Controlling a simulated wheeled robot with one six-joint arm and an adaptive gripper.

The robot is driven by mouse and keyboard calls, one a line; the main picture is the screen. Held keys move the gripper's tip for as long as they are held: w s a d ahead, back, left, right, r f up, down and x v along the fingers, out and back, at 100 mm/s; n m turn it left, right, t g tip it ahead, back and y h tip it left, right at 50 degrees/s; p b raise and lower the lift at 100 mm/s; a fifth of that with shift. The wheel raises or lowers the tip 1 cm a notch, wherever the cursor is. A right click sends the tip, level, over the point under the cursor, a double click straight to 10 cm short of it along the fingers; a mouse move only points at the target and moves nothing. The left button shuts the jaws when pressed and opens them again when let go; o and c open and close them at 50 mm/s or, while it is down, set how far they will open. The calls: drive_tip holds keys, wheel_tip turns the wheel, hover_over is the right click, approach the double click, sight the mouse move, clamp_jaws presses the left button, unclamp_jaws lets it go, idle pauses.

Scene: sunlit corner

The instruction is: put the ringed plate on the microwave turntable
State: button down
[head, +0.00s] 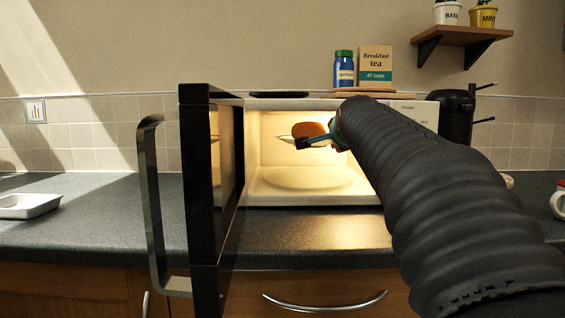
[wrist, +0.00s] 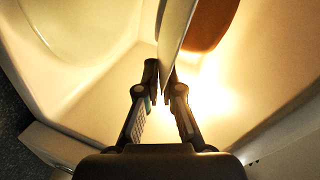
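The microwave (head: 252,103) stands open on the counter, lit inside. Its pale round turntable (head: 310,179) lies on the cavity floor; part of it also shows at the upper left of the wrist view (wrist: 75,25). My gripper (head: 318,141) is inside the cavity, above the turntable. Its fingers (wrist: 161,80) are shut on the rim of a pale plate (wrist: 177,25), seen nearly edge-on. In the head view the plate (head: 286,138) is a thin pale strip held clear of the turntable. An orange-brown item (head: 308,130) is at the plate's upper side. No ring marking can be made out.
The microwave door (head: 212,200) is swung open toward me on the left, with a long handle (head: 152,205). A blue jar (head: 344,70) and a tea box (head: 375,66) stand on top. A white tray (head: 28,205) is far left. A dark appliance (head: 456,118) stands right.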

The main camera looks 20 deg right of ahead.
drive_tip(key=w, duration=0.2)
drive_tip(key=w+d, duration=0.1)
drive_tip(key=w, duration=0.1)
drive_tip(key=shift+r+p, duration=0.15)
drive_tip(key=shift+p, duration=0.25)
hover_over(332, 181)
drive_tip(key=shift+s+a+f+b, duration=0.15)
drive_tip(key=shift+f+b, duration=0.1)
drive_tip(key=shift+f, duration=1.35)
drive_tip(key=shift+s+f+b, duration=0.15)
drive_tip(key=shift+f+b, duration=0.05)
drive_tip(key=shift+f, duration=1.4)
drive_tip(key=shift+w+f, duration=0.25)
drive_tip(key=shift+f, duration=0.1)
drive_tip(key=shift+f, duration=0.4)
drive_tip(key=shift+f+b, duration=0.25)
drive_tip(key=shift+b, duration=0.25)
drive_tip(key=c, duration=1.3)
unclamp_jaws()
